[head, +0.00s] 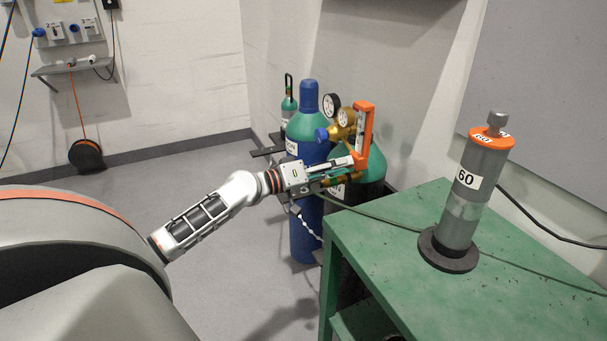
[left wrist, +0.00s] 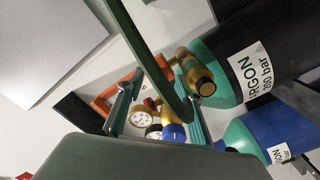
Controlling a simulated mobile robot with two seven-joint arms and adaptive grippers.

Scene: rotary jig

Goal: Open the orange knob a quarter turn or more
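My left gripper (head: 349,171) is at the lower end of an orange upright part (head: 365,130) on the gas bottle's regulator. In the left wrist view my fingers (left wrist: 160,72) stand well apart, and the orange part (left wrist: 112,92) shows beyond the left finger. I cannot tell whether a finger touches it. Any knob at its foot is hidden or too small to make out. An orange collar (head: 491,138) with a grey stem sits on an upright grey cylinder marked 60 (head: 462,205) on the green table. My right gripper is not in view.
A green-shouldered bottle (head: 376,165) stands behind my gripper, with a blue bottle (head: 304,225) to its left. Brass fittings (left wrist: 197,72) and gauges (left wrist: 140,119) are close to my fingers. The green table (head: 385,235) is at the right. The floor at left is open.

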